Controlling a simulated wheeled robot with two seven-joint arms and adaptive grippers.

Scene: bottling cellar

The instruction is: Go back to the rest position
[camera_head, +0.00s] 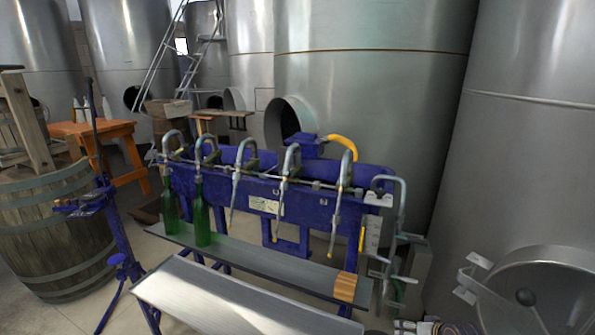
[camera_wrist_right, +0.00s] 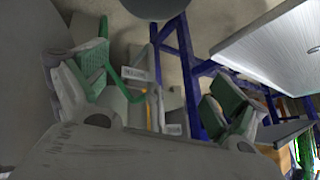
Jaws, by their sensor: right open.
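My right gripper (camera_wrist_right: 160,88) is open in the right wrist view, its two green-padded fingers spread wide. Nothing is held between them; blue frame bars and the floor show behind the gap. A grey metal part at the bottom right edge of the head view may be part of my right arm, but too little shows to tell. My left gripper is not in view.
A blue bottling machine (camera_head: 265,205) with several spouts stands ahead. Two green bottles (camera_head: 203,215) (camera_head: 170,205) stand on its shelf (camera_head: 265,262). A wooden block (camera_head: 345,287) sits at the shelf's right end. A barrel (camera_head: 55,235) and steel tanks surround it.

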